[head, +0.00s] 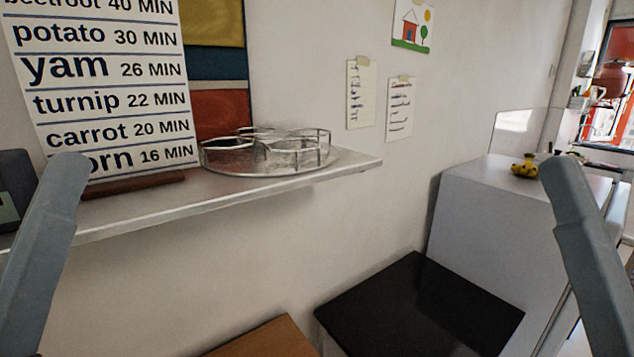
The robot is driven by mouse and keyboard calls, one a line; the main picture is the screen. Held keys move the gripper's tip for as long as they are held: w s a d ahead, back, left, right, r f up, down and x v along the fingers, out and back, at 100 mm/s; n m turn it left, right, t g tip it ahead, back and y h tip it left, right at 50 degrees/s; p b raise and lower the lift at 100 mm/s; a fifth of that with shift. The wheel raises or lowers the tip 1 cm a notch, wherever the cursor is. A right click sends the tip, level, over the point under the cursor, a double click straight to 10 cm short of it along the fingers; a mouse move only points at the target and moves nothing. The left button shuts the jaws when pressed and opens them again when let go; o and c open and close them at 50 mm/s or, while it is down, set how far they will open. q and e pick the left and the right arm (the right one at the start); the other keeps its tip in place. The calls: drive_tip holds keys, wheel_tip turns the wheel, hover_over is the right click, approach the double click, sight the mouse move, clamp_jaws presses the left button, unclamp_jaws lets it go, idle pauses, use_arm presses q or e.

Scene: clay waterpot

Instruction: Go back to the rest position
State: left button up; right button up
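My two arms show only as grey-blue links, one at the left edge and one at the right edge of the head view. Both links run down out of the picture. Neither gripper is in view, so I cannot see whether they are open or hold anything. A rounded reddish-brown shape (612,79), perhaps a clay pot, shows small at the far right by the window. I cannot tell exactly what it is.
A wall shelf (225,197) holds a round wire rack (265,153) and a cooking-times board (110,85). Below are a black-topped surface (420,308) and a brown one (262,340). A white cabinet (480,222) at right bears yellow fruit (525,167).

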use_arm(q)
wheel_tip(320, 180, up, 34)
drive_tip(key=p, duration=3)
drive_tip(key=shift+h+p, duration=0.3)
drive_tip(key=shift+p, duration=0.05)
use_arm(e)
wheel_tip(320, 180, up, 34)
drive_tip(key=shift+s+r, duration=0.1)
